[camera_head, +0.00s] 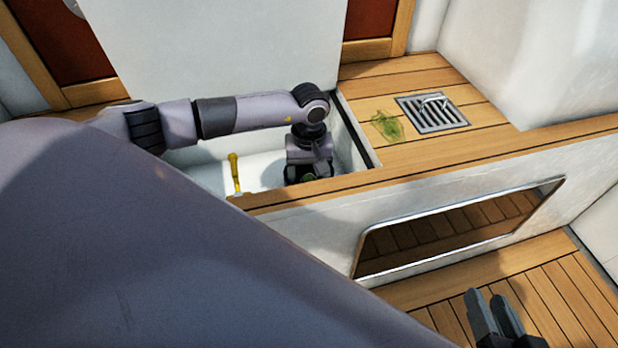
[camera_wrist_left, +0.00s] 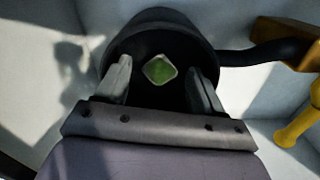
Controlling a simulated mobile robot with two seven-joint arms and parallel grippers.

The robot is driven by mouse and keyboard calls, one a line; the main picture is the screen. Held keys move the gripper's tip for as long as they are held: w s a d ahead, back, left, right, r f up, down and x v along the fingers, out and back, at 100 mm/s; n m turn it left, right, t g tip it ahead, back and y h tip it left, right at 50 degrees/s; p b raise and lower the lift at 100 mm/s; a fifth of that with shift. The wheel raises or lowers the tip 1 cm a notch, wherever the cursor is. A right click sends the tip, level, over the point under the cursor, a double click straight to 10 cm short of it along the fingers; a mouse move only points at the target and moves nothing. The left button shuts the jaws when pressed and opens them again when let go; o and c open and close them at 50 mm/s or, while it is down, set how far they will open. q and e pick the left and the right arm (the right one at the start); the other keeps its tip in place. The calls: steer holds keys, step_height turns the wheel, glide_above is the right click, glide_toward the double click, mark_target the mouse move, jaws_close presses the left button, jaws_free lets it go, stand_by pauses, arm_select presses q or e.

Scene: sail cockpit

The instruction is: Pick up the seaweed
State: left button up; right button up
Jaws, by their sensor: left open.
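The seaweed (camera_head: 387,125) is a small, flat green clump on the wooden deck, left of a metal drain grate. My left gripper (camera_head: 305,165) is down in the white recess, left of the seaweed and apart from it. In the left wrist view, the left gripper (camera_wrist_left: 159,72) is open, its fingers over a round black container (camera_wrist_left: 160,25). A small green square piece (camera_wrist_left: 160,69) shows inside that container between the fingers, with no visible grip on it. My right gripper (camera_head: 497,315) is at the bottom right, over the lower wooden floor; its finger gap is unclear.
A yellow handled object (camera_head: 234,172) stands in the recess; it also shows in the wrist view (camera_wrist_left: 298,122). The drain grate (camera_head: 432,112) is set into the deck. A wooden ledge (camera_head: 420,160) runs along the front, above a white wall with a framed opening (camera_head: 455,235).

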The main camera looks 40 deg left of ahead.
arm_select(q)
steer(key=shift+f, duration=0.55)
steer(key=c, duration=1.1)
steer(key=shift+r, duration=0.1)
